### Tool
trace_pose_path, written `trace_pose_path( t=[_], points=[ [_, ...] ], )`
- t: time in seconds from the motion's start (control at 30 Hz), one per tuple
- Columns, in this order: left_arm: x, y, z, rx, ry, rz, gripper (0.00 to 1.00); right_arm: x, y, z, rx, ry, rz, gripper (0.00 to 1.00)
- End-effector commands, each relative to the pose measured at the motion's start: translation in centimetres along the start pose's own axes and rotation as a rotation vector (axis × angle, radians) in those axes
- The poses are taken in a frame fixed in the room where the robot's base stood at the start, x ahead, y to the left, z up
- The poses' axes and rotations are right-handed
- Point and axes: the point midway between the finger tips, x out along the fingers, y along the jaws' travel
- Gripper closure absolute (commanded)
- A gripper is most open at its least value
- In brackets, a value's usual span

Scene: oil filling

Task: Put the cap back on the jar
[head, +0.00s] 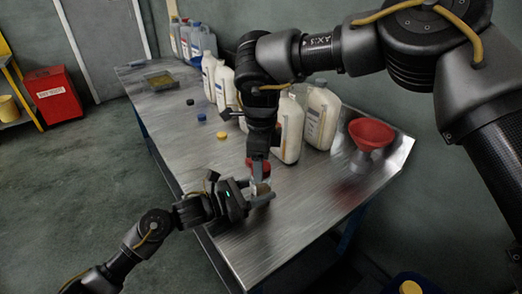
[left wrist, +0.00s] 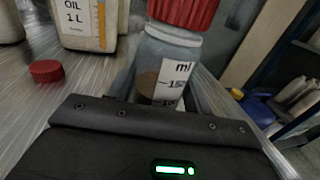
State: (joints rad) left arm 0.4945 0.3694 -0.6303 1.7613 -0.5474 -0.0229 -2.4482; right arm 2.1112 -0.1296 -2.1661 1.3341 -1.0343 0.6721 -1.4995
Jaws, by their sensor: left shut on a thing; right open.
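The jar (left wrist: 170,62) is clear with a printed scale and brown liquid low inside. It stands upright in the left wrist view. A ribbed red cap (left wrist: 184,10) is at its mouth, cut off by the top edge; I cannot tell how firmly it is seated. My left gripper (head: 262,196) is shut on the jar near the table's front edge. My right gripper (head: 259,178) points down from above, open, right over the jar. The cap is largely hidden by it in the head view.
A loose smooth red cap (left wrist: 47,70) lies on the metal table (head: 310,205) near an oil bottle (left wrist: 88,22). Several bottles line the back. A red funnel (head: 371,133) stands at the right. Blue (head: 202,117) and black (head: 190,102) caps lie further left.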

Motion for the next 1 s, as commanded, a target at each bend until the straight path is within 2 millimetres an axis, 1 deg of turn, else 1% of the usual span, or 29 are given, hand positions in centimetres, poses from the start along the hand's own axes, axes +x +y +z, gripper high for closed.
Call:
trace_pose_path(
  t=[0.13, 0.37, 0.4, 0.73, 0.87, 0.97, 1.0],
  points=[
    [0.00, 0.01, -0.03, 0.000, 0.001, 0.000, 1.00, 0.59, 0.00, 0.00, -0.001, -0.001, 0.000, 0.37],
    [0.00, 0.01, -0.03, 0.000, 0.001, 0.000, 1.00, 0.63, -0.01, 0.00, -0.001, -0.001, -0.001, 0.37],
    [0.00, 0.01, -0.03, 0.000, 0.001, 0.000, 1.00, 0.63, 0.00, 0.00, 0.000, -0.001, -0.001, 0.39],
    [0.00, 0.01, -0.03, 0.000, 0.001, 0.000, 1.00, 0.61, 0.00, 0.01, 0.000, 0.000, -0.001, 0.82],
    [-0.01, 0.01, -0.04, 0.000, 0.001, 0.000, 1.00, 0.62, 0.00, 0.01, 0.018, -0.001, 0.000, 0.83],
    [-0.01, 0.01, -0.04, 0.000, 0.001, 0.000, 1.00, 0.66, 0.02, 0.08, 0.143, -0.003, 0.002, 0.83],
    [-0.01, 0.01, -0.04, 0.000, 0.001, 0.000, 1.00, 0.67, 0.01, 0.09, 0.231, -0.004, 0.002, 0.83]
  ],
)
